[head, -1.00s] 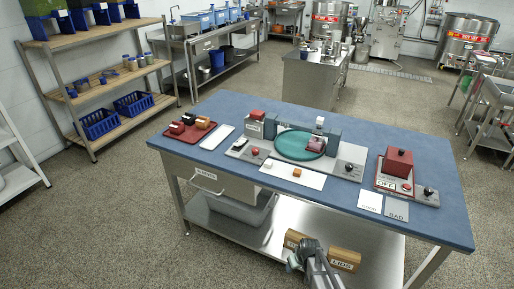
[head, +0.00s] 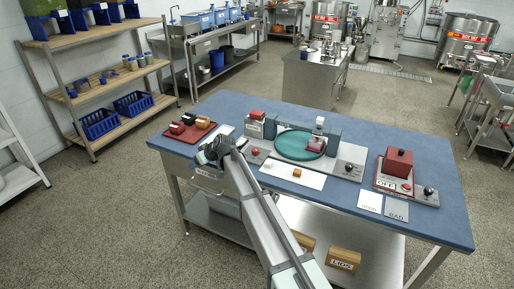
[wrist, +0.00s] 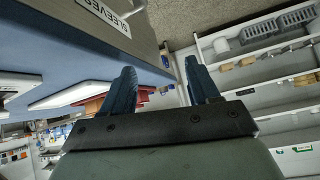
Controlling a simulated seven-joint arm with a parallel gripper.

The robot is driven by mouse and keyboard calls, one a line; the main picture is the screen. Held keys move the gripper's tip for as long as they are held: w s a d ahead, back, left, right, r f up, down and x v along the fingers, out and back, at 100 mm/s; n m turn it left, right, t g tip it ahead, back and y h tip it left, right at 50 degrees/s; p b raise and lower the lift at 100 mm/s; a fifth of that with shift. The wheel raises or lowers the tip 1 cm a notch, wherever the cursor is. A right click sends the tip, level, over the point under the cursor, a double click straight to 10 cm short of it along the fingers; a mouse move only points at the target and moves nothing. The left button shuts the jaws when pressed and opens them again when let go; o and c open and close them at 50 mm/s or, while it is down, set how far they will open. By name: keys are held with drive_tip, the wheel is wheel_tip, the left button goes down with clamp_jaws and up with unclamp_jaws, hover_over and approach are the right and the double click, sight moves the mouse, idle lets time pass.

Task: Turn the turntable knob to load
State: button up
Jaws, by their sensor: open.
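The green turntable (head: 299,144) sits at the back middle of the blue table, with a dark red block (head: 314,145) at its right side. Grey control plates flank it. The left plate has a red knob (head: 255,151) and the right plate has a black knob (head: 348,167). I cannot read which one is the turntable knob. My gripper (head: 211,149) is at the table's front left edge, left of the turntable and apart from both knobs. In the wrist view my gripper (wrist: 160,85) is open, with nothing between its two fingers.
A red tray (head: 190,131) with blocks lies at the back left, beside a white tray partly behind my arm. A white mat (head: 292,176) lies in front of the turntable. A drawer front (wrist: 105,15) is close to my gripper.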

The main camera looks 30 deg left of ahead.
drive_tip(key=shift+n+g+h, duration=0.3)
drive_tip(key=shift+n+g, duration=0.1)
drive_tip(key=shift+n, duration=0.5)
drive_tip(key=w+r, duration=0.1)
drive_tip(key=w+d+r, duration=0.1)
drive_tip(key=w+r, duration=0.3)
drive_tip(key=shift+w+d+r, duration=0.1)
drive_tip(key=shift+w+d, duration=0.15)
drive_tip(key=shift+d, duration=0.1)
drive_tip(key=w+d+r+n, duration=0.1)
drive_tip(key=w+d+r, duration=0.1)
drive_tip(key=w+d, duration=0.1)
drive_tip(key=n+g+h, duration=0.1)
drive_tip(key=n+h, duration=0.2)
drive_tip(key=h, duration=0.1)
approach(255, 149)
drive_tip(key=x, duration=0.8)
drive_tip(key=shift+d+f, duration=0.1)
drive_tip(key=shift+f, duration=0.05)
drive_tip(key=shift+c, duration=0.2)
drive_tip(key=c, duration=1)
